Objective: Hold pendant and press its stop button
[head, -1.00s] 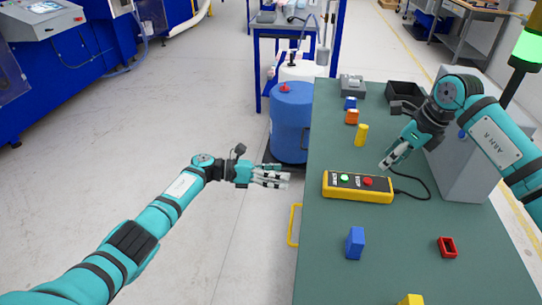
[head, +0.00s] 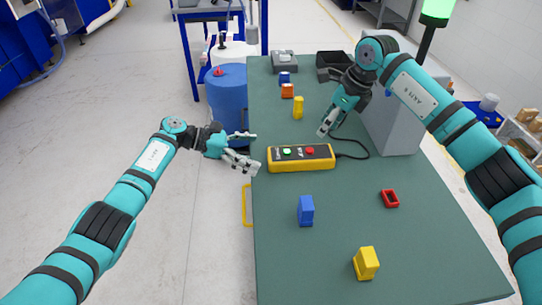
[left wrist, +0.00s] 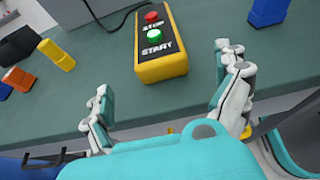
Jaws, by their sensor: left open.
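The pendant (head: 301,158) is a yellow box with a dark top face, lying flat on the green table. Its red stop button (head: 310,151) is on the right and its green start button (head: 287,152) on the left. In the left wrist view the pendant (left wrist: 160,62) lies ahead, with the stop button (left wrist: 151,17) at its far end. My left gripper (head: 248,152) is open and empty, just left of the pendant at the table's left edge, apart from it. My right gripper (head: 326,130) is above the pendant's far right side, near the stop button; its fingers look close together.
A black cable runs from the pendant to a grey box (head: 392,125). A blue block (head: 306,211), a yellow block (head: 366,263) and a red frame (head: 390,198) lie nearer. A blue drum (head: 227,95) stands left of the table (head: 340,240).

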